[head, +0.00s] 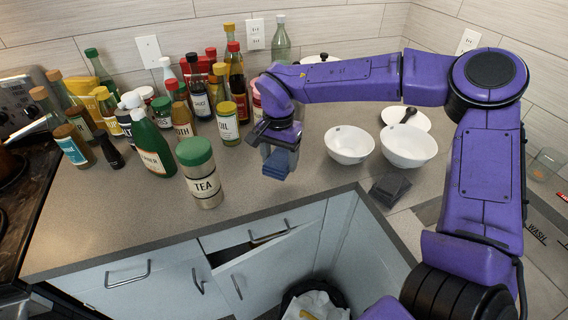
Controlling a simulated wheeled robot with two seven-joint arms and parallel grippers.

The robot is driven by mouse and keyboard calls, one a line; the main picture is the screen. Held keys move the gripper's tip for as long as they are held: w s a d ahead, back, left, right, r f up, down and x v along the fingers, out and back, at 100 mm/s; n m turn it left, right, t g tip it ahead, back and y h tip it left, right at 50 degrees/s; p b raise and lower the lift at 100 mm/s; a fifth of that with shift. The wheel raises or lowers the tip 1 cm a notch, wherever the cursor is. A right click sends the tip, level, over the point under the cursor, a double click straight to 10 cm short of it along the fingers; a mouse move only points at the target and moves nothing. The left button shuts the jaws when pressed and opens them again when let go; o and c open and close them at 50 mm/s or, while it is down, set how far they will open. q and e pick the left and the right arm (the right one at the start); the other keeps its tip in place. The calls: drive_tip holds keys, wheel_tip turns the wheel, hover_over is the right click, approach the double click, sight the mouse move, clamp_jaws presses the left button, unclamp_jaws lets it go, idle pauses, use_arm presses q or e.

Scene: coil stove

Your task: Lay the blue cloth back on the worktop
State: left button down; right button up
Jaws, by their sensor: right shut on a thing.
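The blue cloth (277,167) hangs below my right gripper (276,147), a small folded dark-blue piece. My right gripper is shut on it. The cloth is over the grey worktop (260,200), between the tea jar and the white bowls. I cannot tell whether its lower edge touches the worktop. The fingertips are partly hidden by the gripper body and the cloth. My left gripper is not in view.
A tea jar (201,178) with a green lid stands left of the cloth, with many bottles behind. Two white bowls (349,145) and a dark object (390,188) are to the right. A lower cupboard door (270,272) stands open. The worktop in front of the cloth is clear.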

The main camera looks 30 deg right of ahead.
sight(285, 153)
drive_tip(key=shift+w+d+f, duration=0.2)
drive_tip(key=shift+d+f, duration=0.55)
drive_tip(key=shift+f, duration=0.05)
drive_tip(key=f, duration=0.2)
drive_tip(key=d+f, duration=0.1)
drive_tip(key=shift+w+f+p, duration=0.25)
drive_tip(key=shift+f+p, duration=0.1)
drive_tip(key=shift+p, duration=0.05)
drive_tip(key=shift+w+f, duration=0.1)
drive_tip(key=shift+f, duration=0.3)
drive_tip(key=shift+a, duration=0.1)
drive_tip(key=o, duration=1)
drive_tip(key=shift+f, duration=0.1)
wheel_tip(285, 153, up, 12)
drive_tip(key=shift+r+b, duration=0.25)
drive_tip(key=shift+b, duration=0.25)
drive_tip(key=shift+f, duration=0.1)
